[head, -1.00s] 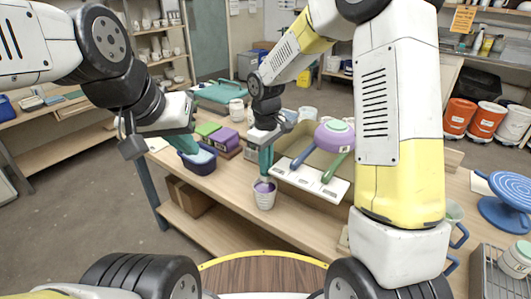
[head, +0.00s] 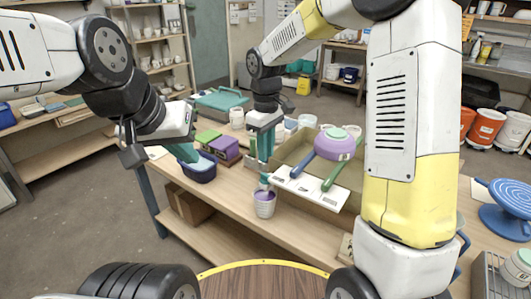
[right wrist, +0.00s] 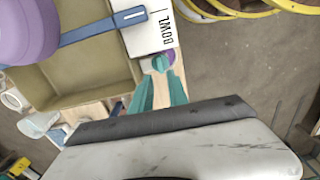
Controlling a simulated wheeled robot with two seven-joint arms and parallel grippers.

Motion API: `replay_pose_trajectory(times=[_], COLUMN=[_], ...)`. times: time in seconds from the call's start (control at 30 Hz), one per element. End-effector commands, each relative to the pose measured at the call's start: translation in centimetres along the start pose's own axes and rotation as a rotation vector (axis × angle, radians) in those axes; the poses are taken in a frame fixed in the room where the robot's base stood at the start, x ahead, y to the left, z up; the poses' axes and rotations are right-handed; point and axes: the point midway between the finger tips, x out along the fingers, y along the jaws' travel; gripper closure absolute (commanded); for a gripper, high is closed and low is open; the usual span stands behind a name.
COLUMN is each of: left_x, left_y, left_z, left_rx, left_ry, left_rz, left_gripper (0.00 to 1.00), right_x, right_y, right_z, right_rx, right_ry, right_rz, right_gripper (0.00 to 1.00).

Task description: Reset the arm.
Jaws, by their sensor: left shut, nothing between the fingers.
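My left gripper (head: 184,151) is shut and empty, in the air beside the dark blue tub (head: 198,171). My right gripper (head: 265,146) is open, its teal fingers pointing down above a small white bucket (head: 264,208) of purple glaze at the table's front edge. A short teal piece (head: 264,179) stands up from this bucket, just below the right fingertips. In the right wrist view the two fingers (right wrist: 160,92) are apart, with the teal piece (right wrist: 160,63) beyond them and purple glaze (right wrist: 171,55) beside it.
A tan box (head: 290,147) holds a purple round object (head: 336,147). Purple and green blocks (head: 220,147) stand left. A blue turntable (head: 508,205) is at right.

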Motion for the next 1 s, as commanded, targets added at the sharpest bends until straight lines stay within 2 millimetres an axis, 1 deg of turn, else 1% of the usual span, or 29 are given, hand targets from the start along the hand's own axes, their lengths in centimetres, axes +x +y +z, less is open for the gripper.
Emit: replay_pose_trajectory(times=[0.1,0.37,0.47,0.57,0.67,0.7,0.8,0.9,1.0], left_x=[0.0,0.0,0.0,0.0,0.0,0.0,0.0,0.0,0.0], left_y=[0.0,0.0,0.0,0.0,0.0,0.0,0.0,0.0,0.0], left_z=[0.0,0.0,0.0,0.0,0.0,0.0,0.0,0.0,0.0], left_rx=[0.0,0.0,0.0,0.0,0.0,0.0,0.0,0.0,0.0], left_ry=[0.0,0.0,0.0,0.0,0.0,0.0,0.0,0.0,0.0], left_rz=[0.0,0.0,0.0,0.0,0.0,0.0,0.0,0.0,0.0], left_gripper=[1.0,1.0,1.0,1.0,1.0,1.0,1.0,1.0,1.0], right_x=[-0.5,-0.5,-1.2,-3.1,-5.8,-6.8,-9.0,-10.6,-11.7], right_y=[0.0,0.0,0.0,0.1,-0.2,-0.5,-1.3,-2.4,-3.8], right_z=[0.0,0.0,0.7,2.4,5.3,6.6,10.0,13.2,16.3], right_rx=[0.0,0.0,0.019,0.077,0.174,0.219,0.333,0.447,0.558], right_ry=[0.0,0.0,0.011,0.044,0.1,0.128,0.198,0.272,0.353], right_rz=[0.0,0.0,0.008,0.029,0.055,0.065,0.086,0.099,0.106], right_gripper=[0.8,0.8,0.8,0.8,0.8,0.8,0.8,0.8,0.8])
